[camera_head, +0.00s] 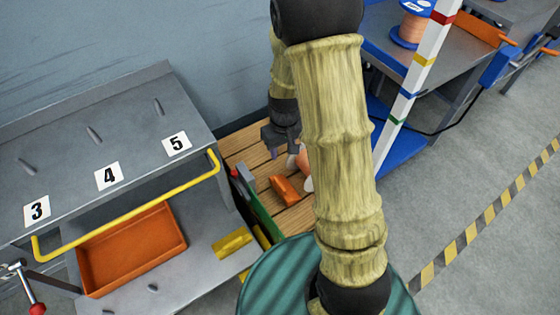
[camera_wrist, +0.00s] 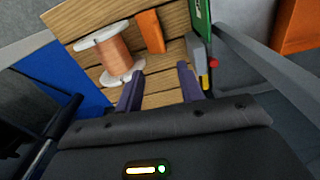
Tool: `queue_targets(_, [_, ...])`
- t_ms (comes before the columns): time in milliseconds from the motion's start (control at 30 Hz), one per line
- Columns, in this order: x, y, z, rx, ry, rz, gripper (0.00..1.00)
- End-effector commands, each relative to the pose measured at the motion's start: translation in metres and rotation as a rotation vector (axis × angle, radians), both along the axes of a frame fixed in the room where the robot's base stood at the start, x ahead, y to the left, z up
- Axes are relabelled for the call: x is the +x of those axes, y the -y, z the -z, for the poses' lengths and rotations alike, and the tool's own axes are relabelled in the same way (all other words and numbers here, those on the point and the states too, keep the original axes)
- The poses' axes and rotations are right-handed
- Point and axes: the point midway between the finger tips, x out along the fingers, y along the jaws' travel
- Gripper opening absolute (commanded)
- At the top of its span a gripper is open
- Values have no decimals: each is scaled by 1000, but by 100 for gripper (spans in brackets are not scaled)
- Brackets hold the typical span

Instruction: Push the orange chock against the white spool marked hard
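The orange chock (camera_head: 284,190) lies on a slatted wooden deck. In the wrist view the chock (camera_wrist: 151,31) is just right of a spool with white flanges and copper-coloured winding (camera_wrist: 109,49). A narrow gap shows between them. No marking on this spool is readable. In the head view my arm hides most of the spool (camera_head: 306,172). My gripper (camera_head: 281,140) is above the deck, over the back of it. In the wrist view its two fingers (camera_wrist: 159,86) are apart with bare planks between them, short of the chock and spool.
The wooden deck (camera_head: 248,147) has a green side wall (camera_wrist: 201,16) close by the chock. A grey bench with number plates (camera_head: 108,176) and a yellow rail (camera_head: 130,222) stands left. An orange tray (camera_head: 135,247) sits below. A striped post (camera_head: 418,75) and another spool (camera_head: 410,27) are right.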

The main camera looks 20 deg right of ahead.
Motion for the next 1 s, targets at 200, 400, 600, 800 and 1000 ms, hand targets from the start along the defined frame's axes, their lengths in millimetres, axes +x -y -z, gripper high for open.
queue_targets(200, [23, 0, 64, -14, -48, -73, 38])
queue_targets(400, [25, 0, 68, -16, -52, -83, 38])
queue_targets(600, [25, 0, 69, -16, -52, -82, 38])
queue_targets(800, [25, 0, 83, -16, -53, -82, 38])
queue_targets(1000, [24, 0, 113, -15, -54, -82, 38])
